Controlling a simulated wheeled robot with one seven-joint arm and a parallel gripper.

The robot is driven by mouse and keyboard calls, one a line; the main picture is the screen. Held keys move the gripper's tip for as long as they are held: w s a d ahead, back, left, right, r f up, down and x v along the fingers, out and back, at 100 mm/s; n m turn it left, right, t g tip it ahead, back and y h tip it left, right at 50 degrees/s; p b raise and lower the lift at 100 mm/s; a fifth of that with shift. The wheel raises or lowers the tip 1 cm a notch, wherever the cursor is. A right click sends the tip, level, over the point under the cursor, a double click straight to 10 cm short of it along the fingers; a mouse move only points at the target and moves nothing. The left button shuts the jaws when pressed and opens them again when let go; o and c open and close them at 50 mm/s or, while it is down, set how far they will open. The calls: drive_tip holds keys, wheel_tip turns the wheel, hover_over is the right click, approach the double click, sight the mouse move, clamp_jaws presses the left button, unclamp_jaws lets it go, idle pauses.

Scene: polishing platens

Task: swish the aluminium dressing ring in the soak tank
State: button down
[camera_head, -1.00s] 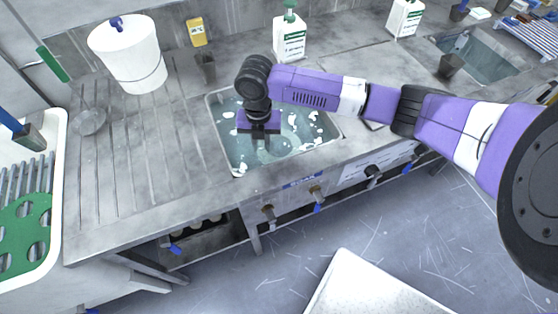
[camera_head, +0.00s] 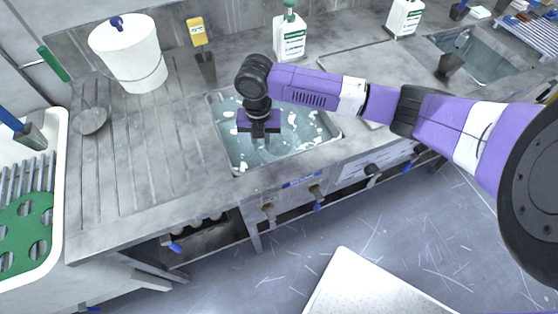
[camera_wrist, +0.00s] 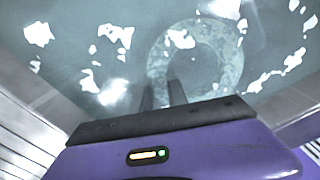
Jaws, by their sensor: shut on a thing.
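The soak tank (camera_head: 236,157) is a sink full of bluish water with white foam patches, set in the steel bench. My gripper (camera_head: 259,143) points down into it, its fingertips at or below the water surface. In the wrist view the fingers (camera_wrist: 163,92) reach the near left part of a pale grey ring, the aluminium dressing ring (camera_wrist: 228,62), and are shut on its rim. The ring lies under the water, blurred and partly covered by foam. In the head view the ring is hard to make out beneath my gripper.
A white bucket (camera_head: 128,54) stands on the ridged drainboard at left. A dark cup (camera_head: 206,66), a yellow container (camera_head: 197,32) and a green-topped bottle (camera_head: 290,38) stand behind the tank. A second basin (camera_head: 486,58) is at far right. The tank's steel rim surrounds my gripper.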

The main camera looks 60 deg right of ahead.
idle(0.4)
drive_tip(key=shift+f, duration=0.1)
idle(1.0)
drive_tip(key=shift+r+p, duration=1.15)
drive_tip(key=shift+f+b, duration=0.8)
drive_tip(key=shift+f, duration=0.4)
drive_tip(key=shift+r, duration=0.2)
wheel_tip(320, 180, up, 12)
drive_tip(key=p, duration=1)
